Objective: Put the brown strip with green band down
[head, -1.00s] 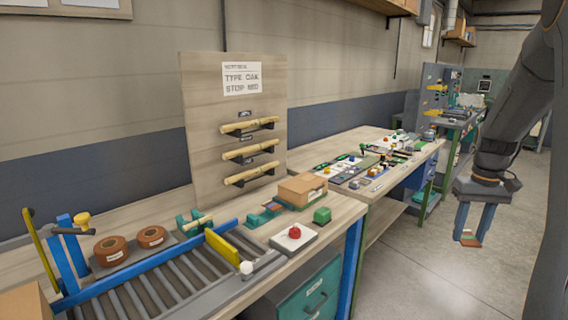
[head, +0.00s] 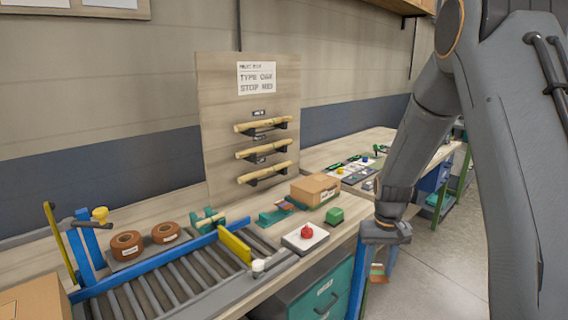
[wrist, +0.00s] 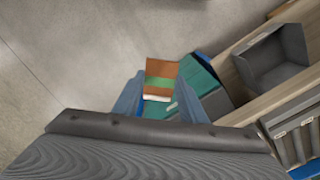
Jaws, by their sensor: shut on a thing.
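The brown strip with green band (wrist: 161,78) is between the fingers of my gripper (wrist: 158,92) in the wrist view, and the jaws are shut on it. It has brown ends, a green band across the middle and a pale edge near the jaws. In the head view my gripper (head: 377,268) points down beside the right end of the near bench, over the floor side. The strip's lower end (head: 377,271) shows small below the fingers there.
The near bench carries a roller conveyor (head: 165,285), a red button box (head: 305,237), a green block (head: 334,215) and a cardboard box (head: 315,188). A teal drawer unit (head: 318,292) stands beneath. A grey open bin (wrist: 275,60) shows in the wrist view. Bare floor (wrist: 80,50) lies left.

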